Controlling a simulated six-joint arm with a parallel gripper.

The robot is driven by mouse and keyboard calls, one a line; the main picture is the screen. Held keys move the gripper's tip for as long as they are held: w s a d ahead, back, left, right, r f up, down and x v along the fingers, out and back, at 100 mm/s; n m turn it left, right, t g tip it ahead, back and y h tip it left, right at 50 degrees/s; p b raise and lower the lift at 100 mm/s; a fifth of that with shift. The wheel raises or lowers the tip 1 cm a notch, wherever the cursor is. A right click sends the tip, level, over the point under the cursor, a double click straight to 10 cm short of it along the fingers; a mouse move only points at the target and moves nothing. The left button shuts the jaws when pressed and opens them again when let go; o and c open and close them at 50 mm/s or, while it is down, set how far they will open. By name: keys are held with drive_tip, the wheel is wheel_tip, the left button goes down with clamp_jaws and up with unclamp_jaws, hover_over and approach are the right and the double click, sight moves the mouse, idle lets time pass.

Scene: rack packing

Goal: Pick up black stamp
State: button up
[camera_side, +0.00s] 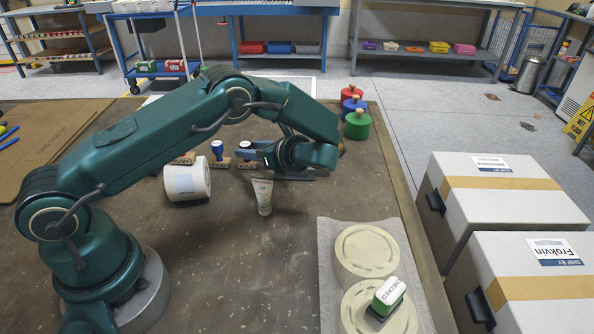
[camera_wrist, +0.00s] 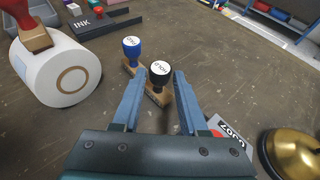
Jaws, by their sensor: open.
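The black stamp (camera_wrist: 159,73) has a round black handle with a white label on top and a wooden base. In the wrist view it stands upright between the two open fingers of my gripper (camera_wrist: 157,84), with a visible gap on each side. In the side view the black stamp (camera_side: 245,146) stands at the tip of my gripper (camera_side: 258,151), partly hidden by it. A blue stamp (camera_wrist: 131,47) stands just beyond the black one, outside the fingers; it also shows in the side view (camera_side: 217,149).
A white roll (camera_wrist: 60,72), a red stamp (camera_wrist: 30,30) and an ink pad (camera_wrist: 97,22) are to the left. A brass bell (camera_wrist: 293,152) is at right. A white tube (camera_side: 263,193) stands near my gripper. A green stamp (camera_side: 389,296) sits on a round lid.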

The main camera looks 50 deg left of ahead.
drive_tip(key=shift+x, duration=2.8)
drive_tip(key=shift+r, duration=0.2)
drive_tip(key=shift+c, duration=0.3)
clamp_jaws()
